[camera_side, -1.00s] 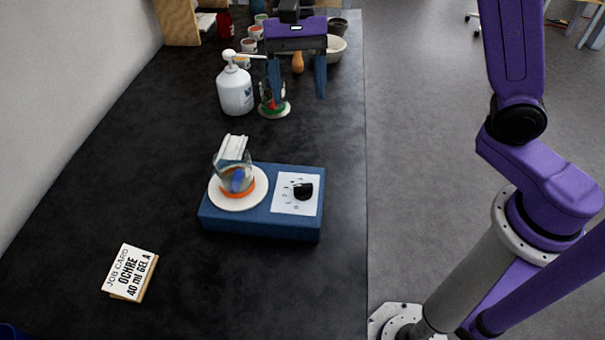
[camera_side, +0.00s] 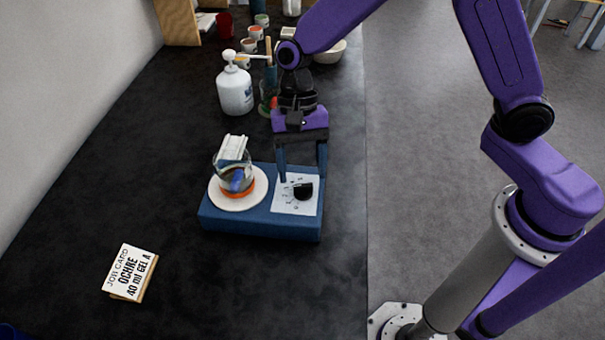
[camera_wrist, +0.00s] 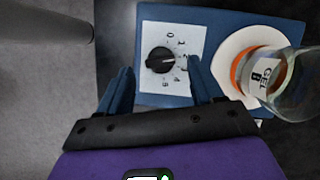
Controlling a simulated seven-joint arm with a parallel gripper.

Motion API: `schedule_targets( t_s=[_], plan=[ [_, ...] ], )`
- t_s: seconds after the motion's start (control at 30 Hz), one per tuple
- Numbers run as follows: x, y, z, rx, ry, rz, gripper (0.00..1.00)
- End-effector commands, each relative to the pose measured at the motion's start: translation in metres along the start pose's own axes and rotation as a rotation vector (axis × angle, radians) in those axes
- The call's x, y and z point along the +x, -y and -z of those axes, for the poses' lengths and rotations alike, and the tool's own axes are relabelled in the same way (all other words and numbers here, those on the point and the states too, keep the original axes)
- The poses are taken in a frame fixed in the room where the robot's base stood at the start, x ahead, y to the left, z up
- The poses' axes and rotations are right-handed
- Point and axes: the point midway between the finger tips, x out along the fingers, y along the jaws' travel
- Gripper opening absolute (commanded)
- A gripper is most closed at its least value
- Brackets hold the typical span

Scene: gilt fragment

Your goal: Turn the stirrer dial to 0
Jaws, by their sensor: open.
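The stirrer (camera_side: 262,226) is a blue box on the dark bench. Its black dial (camera_side: 303,191) sits on a white panel with numbers around it. In the wrist view my gripper (camera_wrist: 160,88) straddles the panel.
A white pump bottle (camera_side: 235,92) stands behind the stirrer at left. Cups and a pale bowl (camera_side: 330,51) are at the back. A job card (camera_side: 130,272) stands at front left. The bench right of the stirrer is clear.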

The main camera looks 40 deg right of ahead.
Motion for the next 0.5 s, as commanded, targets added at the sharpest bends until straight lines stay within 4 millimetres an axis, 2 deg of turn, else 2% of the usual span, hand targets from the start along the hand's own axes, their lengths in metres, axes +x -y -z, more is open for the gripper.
schedule_targets(
  t_s=[0.2,0.5],
  plan=[
    [0.020,0.000,0.000,0.002,0.001,0.000,0.66],
    [0.024,0.000,0.000,0.001,0.000,0.001,0.66]
  ],
)
